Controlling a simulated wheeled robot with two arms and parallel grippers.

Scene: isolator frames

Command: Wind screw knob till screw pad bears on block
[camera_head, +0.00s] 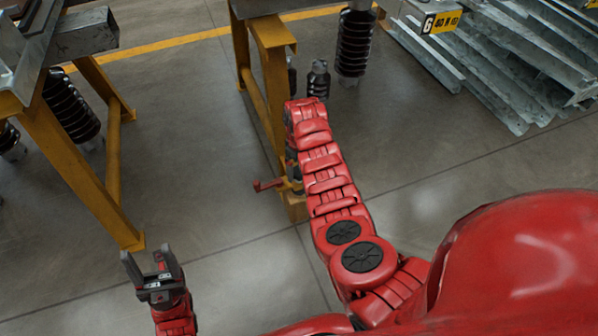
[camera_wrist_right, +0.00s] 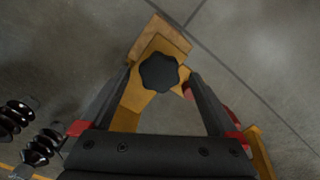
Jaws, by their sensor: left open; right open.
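The black lobed screw knob (camera_wrist_right: 160,72) lies between the fingertips of my right gripper (camera_wrist_right: 158,77) in the right wrist view. That gripper is open, with a finger on each side of the knob and no clear grip on it. A wooden block (camera_wrist_right: 170,36) shows just beyond the knob, beside yellow metal (camera_wrist_right: 131,108). In the head view the block (camera_head: 296,210) sits at the lower end of the yellow stand, partly behind my right arm. The screw pad is hidden in both views. My left gripper (camera_head: 147,264) is open and empty, well left of the block.
A yellow stand (camera_head: 270,60) rises behind the block, with a red handle (camera_head: 266,185) sticking out left. Another yellow trestle (camera_head: 75,160) is at the left. Grey steel profiles (camera_head: 500,60) lie at the right. Floor between is clear.

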